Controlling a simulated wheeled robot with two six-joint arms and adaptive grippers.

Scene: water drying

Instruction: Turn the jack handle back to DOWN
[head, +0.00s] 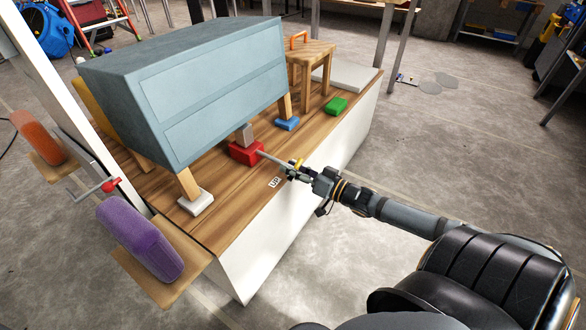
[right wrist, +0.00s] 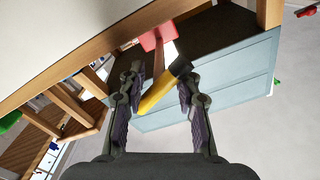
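A red jack (head: 240,153) stands on the wooden bench top under the blue-grey cabinet (head: 205,100). Its thin grey handle (head: 273,158) sticks out toward the bench's front edge, with a yellow grip (head: 298,163) at the end. A label reading UP (head: 275,182) lies on the bench near the handle. My right gripper (head: 297,170) is at the grip. In the right wrist view the yellow grip (right wrist: 158,92) lies slantwise between the spread fingers (right wrist: 160,88), and the jack (right wrist: 157,38) shows beyond. My left gripper is not in view.
A purple roll (head: 140,238) is at the left.

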